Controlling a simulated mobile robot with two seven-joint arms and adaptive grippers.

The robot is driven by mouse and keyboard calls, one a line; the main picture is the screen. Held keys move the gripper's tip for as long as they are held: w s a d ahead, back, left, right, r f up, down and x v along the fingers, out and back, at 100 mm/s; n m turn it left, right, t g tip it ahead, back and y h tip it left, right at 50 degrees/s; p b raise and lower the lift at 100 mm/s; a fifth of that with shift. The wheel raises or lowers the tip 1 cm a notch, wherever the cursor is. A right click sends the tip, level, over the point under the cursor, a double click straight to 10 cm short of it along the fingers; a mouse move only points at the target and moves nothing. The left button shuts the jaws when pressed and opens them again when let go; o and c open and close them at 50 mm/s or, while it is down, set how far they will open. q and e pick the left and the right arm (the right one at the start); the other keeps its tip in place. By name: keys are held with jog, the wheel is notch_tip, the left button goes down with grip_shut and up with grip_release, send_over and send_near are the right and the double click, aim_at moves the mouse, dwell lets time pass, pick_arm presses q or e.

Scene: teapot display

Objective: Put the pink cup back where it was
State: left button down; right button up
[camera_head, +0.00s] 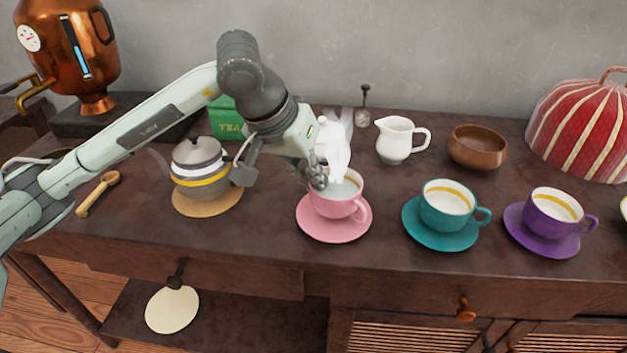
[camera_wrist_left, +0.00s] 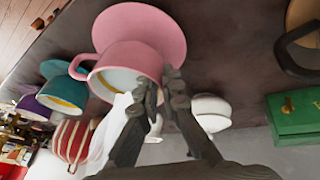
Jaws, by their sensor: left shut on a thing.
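The pink cup (camera_head: 337,201) is upright on or just over its pink saucer (camera_head: 333,231) near the table's front; I cannot tell whether it touches. My left gripper (camera_head: 322,183) reaches in from the left and is shut on the cup's rim at its left side. The cup's handle points to the lower right. In the left wrist view the cup (camera_wrist_left: 121,68) is by the fingertips (camera_wrist_left: 160,90), with the saucer (camera_wrist_left: 150,28) behind it. White steam covers part of the cup's far rim. My right gripper is not in view.
A teal cup (camera_head: 447,200) and a purple cup (camera_head: 553,209) stand on saucers to the right. A white pitcher (camera_head: 396,140) and wooden bowl (camera_head: 477,147) are behind. A grey teapot (camera_head: 197,165) stands at left, by a green tea box (camera_head: 226,122).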

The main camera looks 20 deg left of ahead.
pick_arm(q)
jog(key=shift+f, duration=0.45)
jog(key=shift+f, duration=0.1)
jog(key=c, duration=1.7)
grip_release()
jog(key=v, duration=1.2)
